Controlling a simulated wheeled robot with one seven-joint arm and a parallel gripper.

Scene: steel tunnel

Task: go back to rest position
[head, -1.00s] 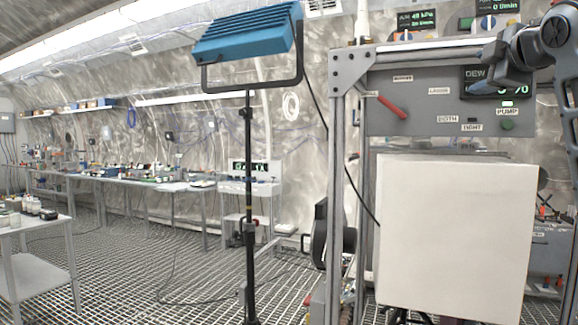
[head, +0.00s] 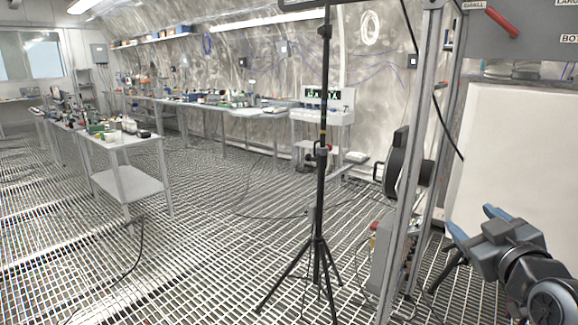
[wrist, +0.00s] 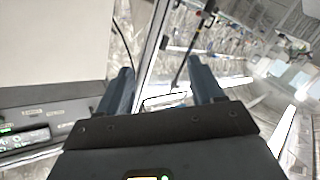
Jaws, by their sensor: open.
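My gripper (head: 474,224) is at the lower right of the head view, in front of the white panel's lower left part. Its two blue-grey fingers are apart, with nothing between them. In the wrist view my gripper (wrist: 163,90) also shows open and empty, its fingers spread wide. Past the fingertips, the wrist view shows a metal frame post and the room beyond, tilted.
A large white panel (head: 515,150) stands in a metal frame with a post (head: 412,180) just left of my gripper. A black tripod stand (head: 320,200) is further left. A white table (head: 125,165) stands left. Open grating floor (head: 215,260) lies between.

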